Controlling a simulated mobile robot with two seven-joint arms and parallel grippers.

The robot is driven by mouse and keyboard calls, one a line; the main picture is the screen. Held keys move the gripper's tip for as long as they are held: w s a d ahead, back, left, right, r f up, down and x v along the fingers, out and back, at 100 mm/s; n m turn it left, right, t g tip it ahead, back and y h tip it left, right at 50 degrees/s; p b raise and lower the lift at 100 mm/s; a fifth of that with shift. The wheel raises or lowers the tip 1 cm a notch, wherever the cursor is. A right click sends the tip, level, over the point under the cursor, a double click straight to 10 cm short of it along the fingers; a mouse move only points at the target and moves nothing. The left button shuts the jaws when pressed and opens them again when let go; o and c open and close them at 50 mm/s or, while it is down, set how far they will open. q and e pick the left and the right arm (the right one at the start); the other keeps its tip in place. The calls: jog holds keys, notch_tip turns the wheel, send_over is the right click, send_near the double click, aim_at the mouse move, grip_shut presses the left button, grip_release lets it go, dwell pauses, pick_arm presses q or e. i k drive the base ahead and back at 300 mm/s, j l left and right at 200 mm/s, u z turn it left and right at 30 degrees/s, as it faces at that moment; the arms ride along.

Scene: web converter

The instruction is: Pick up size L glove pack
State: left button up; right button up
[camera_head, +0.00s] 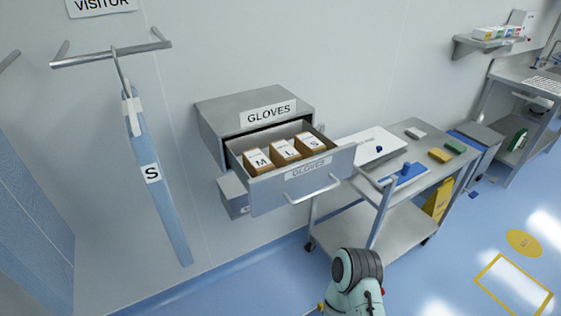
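The size L glove pack (284,151) is a small brown box with a white label. It stands in the open drawer (303,184), between the M pack (258,161) on its left and the S pack (311,143) on its right. The drawer is pulled out of a grey metal cabinet (215,114) on the wall, marked GLOVES. Part of one of my arms (357,268) shows at the bottom, below the drawer and apart from it. I cannot tell which arm it is. Neither gripper shows.
A metal cart (392,239) with trays and small items stands right of the drawer. A blue garment (157,185) marked S hangs left of the cabinet from a wall rail (110,53). Blue floor at lower right is clear.

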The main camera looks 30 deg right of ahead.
aim_at(282, 153)
jog(key=i+l+z, duration=0.25)
jog(key=z, duration=0.2)
jog(key=i+l+z, duration=0.4)
jog(key=k+j, duration=0.05)
jog(key=k, duration=0.05)
